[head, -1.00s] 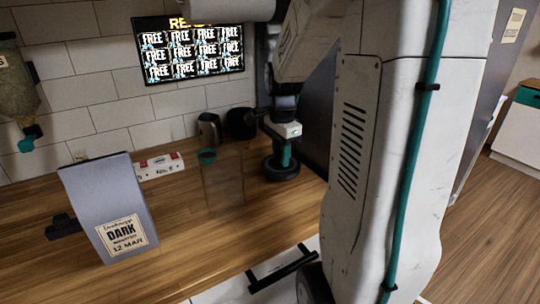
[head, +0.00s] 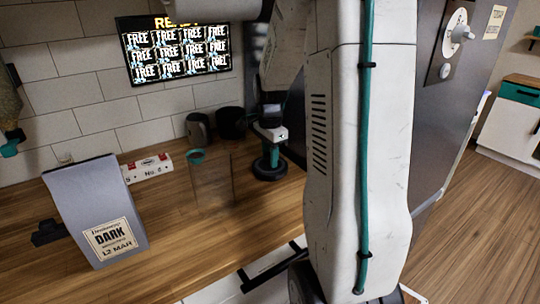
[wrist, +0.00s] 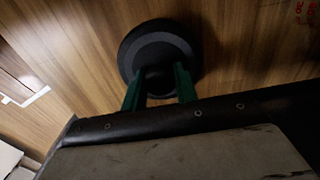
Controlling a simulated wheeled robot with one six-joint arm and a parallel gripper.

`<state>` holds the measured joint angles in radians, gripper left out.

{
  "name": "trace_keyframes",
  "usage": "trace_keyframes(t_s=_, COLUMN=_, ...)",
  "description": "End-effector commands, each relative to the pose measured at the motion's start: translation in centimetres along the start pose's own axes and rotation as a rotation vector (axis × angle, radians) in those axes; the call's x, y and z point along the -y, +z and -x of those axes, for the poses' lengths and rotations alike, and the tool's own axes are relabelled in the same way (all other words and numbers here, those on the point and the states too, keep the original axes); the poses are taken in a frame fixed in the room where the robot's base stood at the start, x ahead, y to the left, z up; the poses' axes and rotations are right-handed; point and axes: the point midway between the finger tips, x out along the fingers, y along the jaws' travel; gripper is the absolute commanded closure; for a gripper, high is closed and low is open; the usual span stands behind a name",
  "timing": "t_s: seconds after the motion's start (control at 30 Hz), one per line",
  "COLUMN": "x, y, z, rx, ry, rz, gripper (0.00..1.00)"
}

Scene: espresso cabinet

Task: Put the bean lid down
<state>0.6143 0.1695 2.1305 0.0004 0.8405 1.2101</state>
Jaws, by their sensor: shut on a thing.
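The bean lid is a round black disc (head: 269,173) with a raised knob, at the right part of the wooden counter in the head view. It also shows from above in the wrist view (wrist: 158,38). My gripper (head: 272,153) points down with its green fingers on either side of the knob, shut on it. In the wrist view the fingers (wrist: 158,86) flank the dark knob. The lid is level and low at the counter; I cannot tell whether it touches the wood.
A grey bag labelled DARK (head: 88,205) is at the front left. A white and red box (head: 148,168) and dark cups (head: 198,129) stand behind. Bare wood lies between bag and container.

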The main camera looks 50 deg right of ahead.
Motion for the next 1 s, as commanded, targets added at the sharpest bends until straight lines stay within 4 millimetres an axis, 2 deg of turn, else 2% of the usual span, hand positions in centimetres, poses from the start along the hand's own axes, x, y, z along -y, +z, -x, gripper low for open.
trace_keyframes(t_s=0.03, x=0.0, y=0.0, z=0.0, rx=0.0, ry=0.0, rz=0.0, gripper=0.62)
trace_keyframes(t_s=0.1, x=0.0, y=0.0, z=0.0, rx=0.0, ry=0.0, rz=0.0, gripper=0.49)
trace_keyframes(t_s=0.47, x=0.0, y=0.0, z=0.6, rx=0.0, ry=-0.001, rz=0.0, gripper=0.49)
trace_keyframes(t_s=0.57, x=0.1, y=0.0, z=2.0, rx=-0.001, ry=-0.003, rz=0.0, gripper=0.49)
trace_keyframes(t_s=0.8, x=0.1, y=0.0, z=7.2, rx=-0.002, ry=-0.004, rz=0.0, gripper=0.49)
trace_keyframes(t_s=1.0, x=0.0, y=0.0, z=10.7, rx=-0.001, ry=-0.002, rz=0.0, gripper=0.49)
